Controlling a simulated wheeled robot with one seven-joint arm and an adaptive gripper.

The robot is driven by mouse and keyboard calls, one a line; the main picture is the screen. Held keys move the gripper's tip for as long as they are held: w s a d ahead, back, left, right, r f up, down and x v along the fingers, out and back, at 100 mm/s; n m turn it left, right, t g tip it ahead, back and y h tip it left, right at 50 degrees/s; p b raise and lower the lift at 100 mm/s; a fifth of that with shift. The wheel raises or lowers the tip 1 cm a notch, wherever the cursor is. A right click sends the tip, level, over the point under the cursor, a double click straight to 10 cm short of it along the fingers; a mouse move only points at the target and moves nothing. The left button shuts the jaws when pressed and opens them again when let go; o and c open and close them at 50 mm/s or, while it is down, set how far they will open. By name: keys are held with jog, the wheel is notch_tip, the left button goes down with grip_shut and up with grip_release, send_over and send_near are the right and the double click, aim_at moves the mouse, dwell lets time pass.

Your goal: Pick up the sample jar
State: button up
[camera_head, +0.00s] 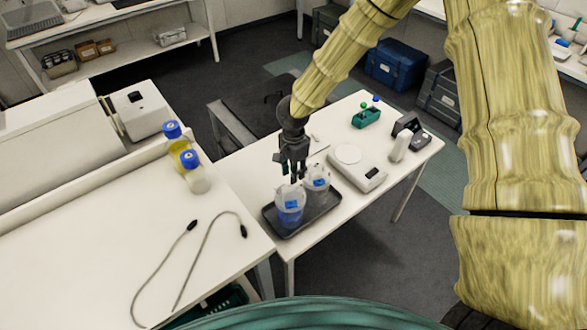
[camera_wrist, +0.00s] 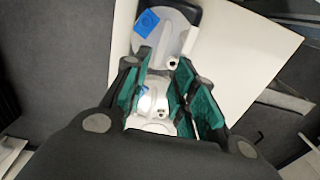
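Two clear jars with whitish lids and blue labels stand on a dark tray (camera_head: 270,222) on the white table. The front-left jar (camera_head: 290,208) has blue contents; the other jar (camera_head: 318,180) stands just behind it to the right. Which one is the sample jar I cannot tell. My gripper (camera_head: 292,174) points down just above the jars. In the wrist view its green-lined fingers (camera_wrist: 165,92) are apart, with one jar's pale lid (camera_wrist: 152,108) showing between them. The second jar (camera_wrist: 172,40) lies beyond the fingertips. Whether the fingers touch the nearer jar I cannot tell.
A white scale (camera_head: 357,168) sits right of the tray, with a green rack (camera_head: 366,118) and a dark device (camera_head: 412,130) farther back. Two blue-capped bottles (camera_head: 190,165) stand on the left bench, with a loose cable (camera_head: 205,240) in front.

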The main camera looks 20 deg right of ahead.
aim_at(294, 186)
notch_tip(294, 186, down, 2)
jog(key=shift+f+b, duration=0.15)
jog(key=shift+b, duration=0.6)
jog(key=shift+d+f+b, duration=0.1)
jog(key=shift+f+b, duration=0.85)
jog(key=shift+f, duration=1.4)
jog(key=shift+c, duration=0.2)
grip_shut()
jog(key=shift+r, duration=0.15)
jog(key=shift+r+p, duration=2.75)
jog(key=shift+r, duration=0.15)
